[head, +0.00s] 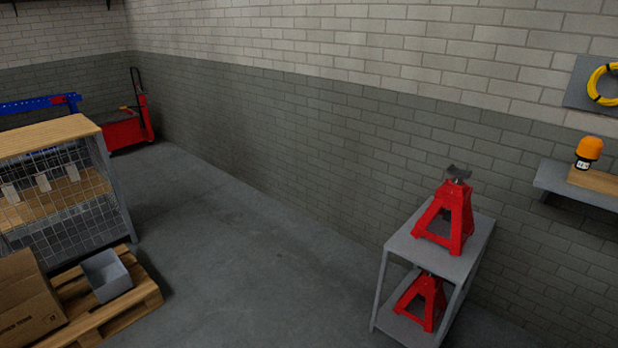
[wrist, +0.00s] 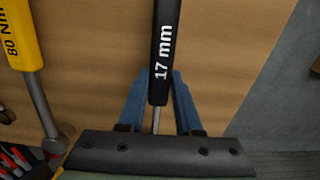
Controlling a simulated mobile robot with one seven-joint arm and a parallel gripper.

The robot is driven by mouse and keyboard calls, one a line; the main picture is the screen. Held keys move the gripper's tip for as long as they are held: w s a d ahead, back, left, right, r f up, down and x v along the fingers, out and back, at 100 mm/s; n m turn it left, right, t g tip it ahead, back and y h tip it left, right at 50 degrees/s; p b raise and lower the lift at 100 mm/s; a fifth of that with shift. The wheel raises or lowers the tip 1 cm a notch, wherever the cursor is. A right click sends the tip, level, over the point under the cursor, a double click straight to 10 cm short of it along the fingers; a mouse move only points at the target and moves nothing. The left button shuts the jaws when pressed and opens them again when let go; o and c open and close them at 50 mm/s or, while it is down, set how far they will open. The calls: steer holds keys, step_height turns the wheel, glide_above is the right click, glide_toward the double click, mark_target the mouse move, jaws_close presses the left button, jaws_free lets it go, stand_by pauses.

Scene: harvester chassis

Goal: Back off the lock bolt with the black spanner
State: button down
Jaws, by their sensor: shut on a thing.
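The black spanner (wrist: 163,45) shows in the wrist view, with "17 mm" in white on its black handle. Its handle runs up out of the top of the picture, and a thin metal shank shows below it. My gripper (wrist: 160,76) has its two blue fingers shut on the handle, one on each side. The spanner's upper end is out of view. The lock bolt is not seen in either view, and the head view does not show my gripper.
A yellow-handled tool marked "80 Nm" (wrist: 25,40) lies left of the spanner, over a wooden surface (wrist: 230,50). Red-and-black tools (wrist: 18,160) sit at lower left. The head view shows a trolley (head: 408,246) with red stands, a pallet (head: 140,290) and clear floor (head: 240,260).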

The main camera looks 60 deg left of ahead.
stand_by(0.5)
step_height(320, 180, up, 10)
steer(key=c, duration=1.2)
jaws_free()
jaws_close()
steer(key=shift+w, duration=0.15)
